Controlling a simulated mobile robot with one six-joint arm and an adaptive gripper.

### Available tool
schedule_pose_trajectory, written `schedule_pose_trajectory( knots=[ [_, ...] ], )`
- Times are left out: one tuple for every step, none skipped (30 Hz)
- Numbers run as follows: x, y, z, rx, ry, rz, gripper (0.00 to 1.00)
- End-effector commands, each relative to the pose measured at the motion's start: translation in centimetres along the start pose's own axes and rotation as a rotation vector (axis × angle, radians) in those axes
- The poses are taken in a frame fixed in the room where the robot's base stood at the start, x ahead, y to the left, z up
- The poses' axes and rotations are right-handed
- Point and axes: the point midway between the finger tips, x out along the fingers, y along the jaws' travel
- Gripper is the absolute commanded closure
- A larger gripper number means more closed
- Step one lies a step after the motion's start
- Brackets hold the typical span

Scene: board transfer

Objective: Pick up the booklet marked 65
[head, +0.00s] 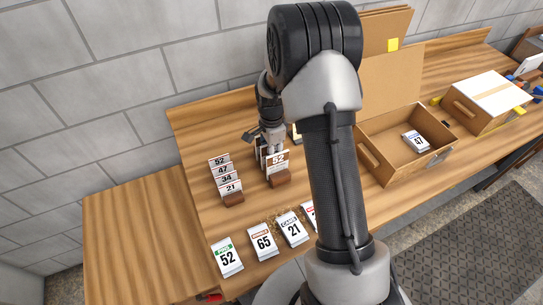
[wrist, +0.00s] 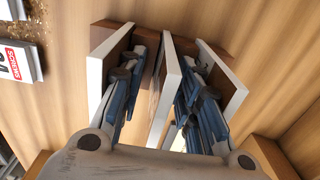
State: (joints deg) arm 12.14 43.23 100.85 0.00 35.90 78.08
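The booklet marked 65 (head: 263,242) lies flat on the table near its front edge in the head view, between the booklets marked 52 (head: 227,258) and 21 (head: 292,229). My gripper (head: 271,150) is away from it, down at a brown stand that holds upright boards, the front one marked 52 (head: 278,163). In the wrist view my gripper (wrist: 168,58) has its fingers apart, one on each side of the middle board (wrist: 165,92). A gap shows beside the left finger. Contact on the right is unclear.
A second stand (head: 233,200) holds boards marked 52, 47, 34 and 21. My arm partly hides another booklet (head: 308,215). An open box (head: 373,158) at the right holds a booklet marked 47 (head: 416,141). A closed box (head: 485,100) stands beyond it.

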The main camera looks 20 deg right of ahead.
Motion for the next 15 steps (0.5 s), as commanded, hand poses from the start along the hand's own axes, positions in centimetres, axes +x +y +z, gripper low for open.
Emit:
schedule_pose_trajectory(
  knots=[
    [-0.06,0.00,0.00,0.000,0.000,0.000,0.69],
    [-0.07,0.00,0.00,0.000,0.000,0.000,0.70],
    [-0.07,0.00,0.00,0.000,0.000,0.000,0.72],
    [-0.07,0.00,0.01,0.000,0.000,0.000,0.74],
    [-0.08,0.00,0.01,0.000,0.000,0.000,0.77],
    [-0.08,0.01,0.01,0.000,0.000,0.000,0.79],
    [-0.08,0.01,0.01,0.000,0.000,0.000,0.81],
    [-0.08,0.01,0.01,0.000,0.000,0.000,0.83],
    [-0.08,0.01,0.01,0.000,0.000,0.000,0.86],
    [-0.08,0.01,0.01,0.000,0.000,0.000,0.88],
    [-0.08,0.01,0.01,0.000,0.000,0.000,0.90],
    [-0.08,0.01,0.01,0.000,0.000,0.000,0.93],
    [-0.09,0.01,0.01,0.000,0.000,0.000,0.94],
    [-0.09,0.01,0.01,0.000,0.000,0.000,0.96],
    [-0.09,0.02,0.01,0.000,0.000,0.000,0.99]
  ],
)
